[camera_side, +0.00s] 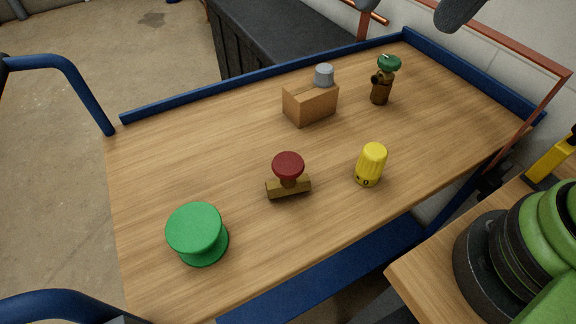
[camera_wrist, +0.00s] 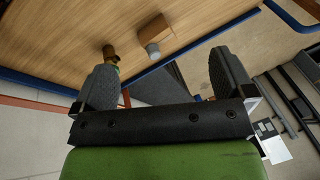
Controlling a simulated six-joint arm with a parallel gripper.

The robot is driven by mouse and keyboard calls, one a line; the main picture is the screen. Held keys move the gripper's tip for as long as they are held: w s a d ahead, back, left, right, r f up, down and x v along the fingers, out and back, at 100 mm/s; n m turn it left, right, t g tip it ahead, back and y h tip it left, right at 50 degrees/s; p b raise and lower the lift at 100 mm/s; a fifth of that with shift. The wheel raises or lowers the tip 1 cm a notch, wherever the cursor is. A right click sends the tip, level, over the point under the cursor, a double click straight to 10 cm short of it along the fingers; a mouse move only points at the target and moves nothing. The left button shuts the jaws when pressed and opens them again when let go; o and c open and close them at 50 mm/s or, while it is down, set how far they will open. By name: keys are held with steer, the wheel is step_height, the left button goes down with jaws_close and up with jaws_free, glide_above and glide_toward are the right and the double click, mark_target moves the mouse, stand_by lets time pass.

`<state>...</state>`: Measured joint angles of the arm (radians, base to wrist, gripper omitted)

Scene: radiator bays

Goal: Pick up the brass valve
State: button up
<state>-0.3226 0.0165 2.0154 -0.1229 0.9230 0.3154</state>
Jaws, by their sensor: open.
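Two brass-coloured valve-like pieces stand on the wooden cart top in the side view. One is a brown-brass upright body with a green knob (camera_side: 381,88), near the far right. The other is a low brass bar with a dark red round knob (camera_side: 288,175), near the middle. The green-knobbed piece also shows in the wrist view (camera_wrist: 109,52), partly hidden by a finger. My gripper (camera_wrist: 168,75) is open and empty, with its two dark fingers wide apart. It is apart from both pieces.
A wooden block with a grey knob (camera_side: 311,102) stands left of the green-knobbed piece. Blue rims (camera_side: 258,75) and a copper-coloured rail (camera_side: 545,100) edge the cart. The left cart top is clear.

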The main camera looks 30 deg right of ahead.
steer(key=w+a+f+g, duration=0.2)
steer(key=w+a+f, duration=0.1)
steer(key=a+f, duration=0.25)
steer(key=g+h, duration=0.1)
steer(key=h, duration=0.1)
glide_above(287, 165)
steer(key=shift+n, duration=0.4)
step_height(287, 165, down, 10)
steer(key=shift+f, duration=0.25)
step_height(287, 165, down, 4)
steer(key=shift+f, duration=0.25)
step_height(287, 165, down, 6)
steer(key=shift+w+d+r, duration=0.15)
steer(key=shift+r, duration=0.05)
steer(key=shift+c, duration=0.5)
